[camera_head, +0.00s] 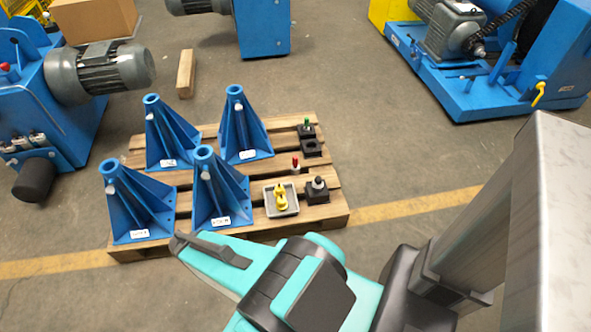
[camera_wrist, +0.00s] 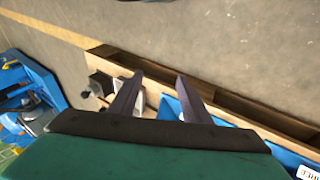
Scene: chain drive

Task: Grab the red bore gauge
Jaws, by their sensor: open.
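The red bore gauge (camera_head: 295,162) is small, with a red top, and stands on the right part of the wooden pallet (camera_head: 340,212) in the head view. Its lower part is too small to make out clearly. I cannot make it out in the wrist view. My gripper (camera_head: 186,240) is at the pallet's front edge, left of and nearer than the gauge, well apart from it. In the wrist view my gripper (camera_wrist: 158,80) has its two dark fingers spread, with nothing held between them.
Several blue stands, one of them front right (camera_head: 208,190), fill the pallet's left side. A grey tray (camera_head: 269,209) holds a yellow gauge (camera_head: 281,194). A black block with a dark gauge (camera_head: 317,190), a green-topped gauge (camera_head: 307,125) and an empty black block (camera_head: 311,147) stand nearby.

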